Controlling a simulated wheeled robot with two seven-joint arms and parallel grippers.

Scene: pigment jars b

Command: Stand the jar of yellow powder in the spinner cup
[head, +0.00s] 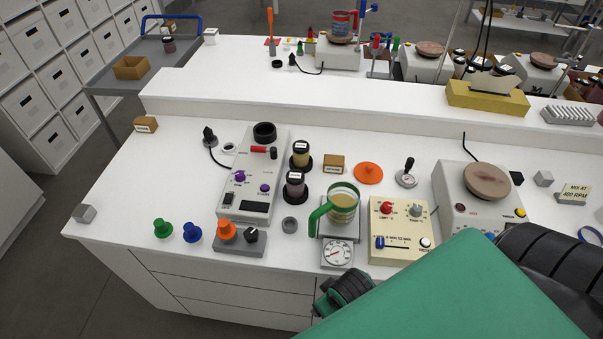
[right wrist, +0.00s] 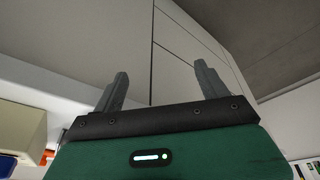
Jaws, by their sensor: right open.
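The jar of yellow powder (head: 301,155), with a dark lid and a white label, stands upright in a black round holder on the white bench. The spinner cup (head: 264,133) looks like the black ring at the far end of the grey device (head: 245,185) left of the jar; I see nothing standing in it. My right gripper (right wrist: 158,70) shows in the right wrist view with its fingers apart and nothing between them, in front of pale panels, away from the jar. In the head view its fingertips cannot be made out. My left gripper is out of view.
A jar of dark powder (head: 294,187) stands just in front of the yellow one. A green-handled mug (head: 343,203) stands on a scale. A small wooden block (head: 333,163) and an orange disc (head: 368,173) lie to the right. The bench's left end is mostly clear.

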